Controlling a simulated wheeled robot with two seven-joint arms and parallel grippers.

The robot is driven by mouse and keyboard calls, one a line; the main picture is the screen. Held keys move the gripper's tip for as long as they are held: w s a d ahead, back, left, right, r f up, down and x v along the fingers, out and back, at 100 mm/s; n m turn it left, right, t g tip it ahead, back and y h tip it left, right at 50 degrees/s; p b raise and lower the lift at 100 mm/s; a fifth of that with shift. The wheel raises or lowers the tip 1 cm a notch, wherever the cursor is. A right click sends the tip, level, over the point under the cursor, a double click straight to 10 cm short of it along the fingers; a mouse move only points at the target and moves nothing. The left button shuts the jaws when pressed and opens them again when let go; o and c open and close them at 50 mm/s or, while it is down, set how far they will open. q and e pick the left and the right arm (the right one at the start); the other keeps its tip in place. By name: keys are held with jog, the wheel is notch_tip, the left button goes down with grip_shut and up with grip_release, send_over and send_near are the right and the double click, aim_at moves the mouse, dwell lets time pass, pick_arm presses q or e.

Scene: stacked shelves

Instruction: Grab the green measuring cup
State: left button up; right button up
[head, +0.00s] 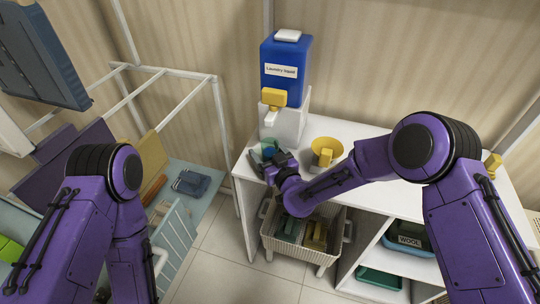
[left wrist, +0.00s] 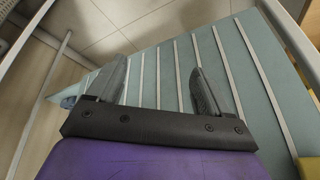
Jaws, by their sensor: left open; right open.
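The green measuring cup (head: 268,148) stands on the white shelf top in the head view, just in front of the laundry liquid dispenser. My right gripper (head: 268,165) is at the near side of the cup, with its dark fingers partly covering it. It is open; I cannot tell whether the fingers are around the cup or touching it. My left gripper (left wrist: 155,88) is open and empty in the left wrist view, pointing over a pale teal slatted surface (left wrist: 175,75). The left gripper is hidden in the head view.
A blue laundry liquid dispenser (head: 287,72) with a yellow tap stands behind the cup. A yellow cup (head: 325,150) stands to the right on the white shelf top (head: 350,127). A pale basket (head: 308,254) with items sits below. A drying rack (head: 172,72) stands at the left.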

jog(key=c, duration=1.1)
jog(key=shift+r, duration=0.1)
